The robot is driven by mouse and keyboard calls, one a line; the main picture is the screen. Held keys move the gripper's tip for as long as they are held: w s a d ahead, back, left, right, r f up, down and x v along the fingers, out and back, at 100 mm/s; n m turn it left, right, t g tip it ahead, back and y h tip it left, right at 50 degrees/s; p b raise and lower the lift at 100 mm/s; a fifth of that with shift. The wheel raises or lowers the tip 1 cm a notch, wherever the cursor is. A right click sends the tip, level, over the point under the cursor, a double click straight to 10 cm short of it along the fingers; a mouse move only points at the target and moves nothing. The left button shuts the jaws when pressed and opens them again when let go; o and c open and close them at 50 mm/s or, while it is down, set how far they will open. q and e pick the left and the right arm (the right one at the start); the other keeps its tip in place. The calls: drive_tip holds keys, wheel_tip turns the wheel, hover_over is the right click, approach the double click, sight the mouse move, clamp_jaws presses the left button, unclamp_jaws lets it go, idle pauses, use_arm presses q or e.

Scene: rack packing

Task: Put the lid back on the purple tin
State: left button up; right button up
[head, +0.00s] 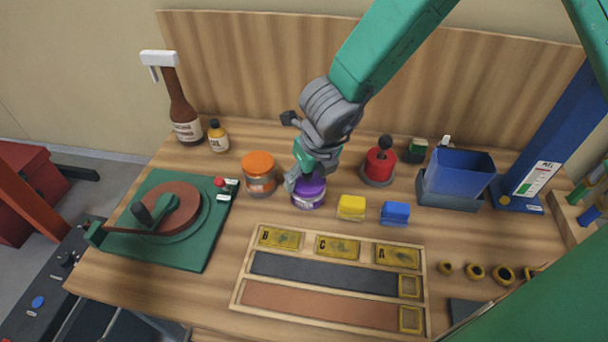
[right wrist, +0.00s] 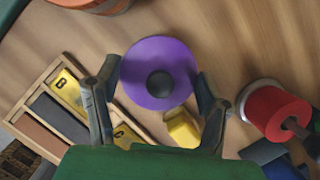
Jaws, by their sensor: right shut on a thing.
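The purple tin (head: 308,201) stands upright on the bench, with a pale label on its side. My right gripper (head: 304,184) reaches down over its top. In the right wrist view, the round purple lid (right wrist: 158,58) with its black knob lies between the two fingers of my right gripper (right wrist: 160,92), which is shut on it. The lid covers the tin's opening from above in the wrist view. In the head view my gripper partly hides the lid, and I cannot tell whether it is fully seated. My left gripper is not in view.
An orange jar (head: 259,174) stands close left of the tin; a red-topped tin (head: 379,167) stands right. A yellow block (head: 351,207) and a blue block (head: 395,213) sit nearby. A wooden tray (head: 243,272) lies in front. A green turntable base (head: 205,250) is left.

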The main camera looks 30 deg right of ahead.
drive_tip(key=shift+d, duration=0.15)
drive_tip(key=o, duration=1.3)
drive_tip(key=shift+a, duration=0.25)
drive_tip(key=shift+d, duration=0.1)
drive_tip(key=shift+r, duration=0.15)
drive_tip(key=shift+r+p, duration=3.35)
drive_tip(key=shift+r, duration=0.05)
clamp_jaws()
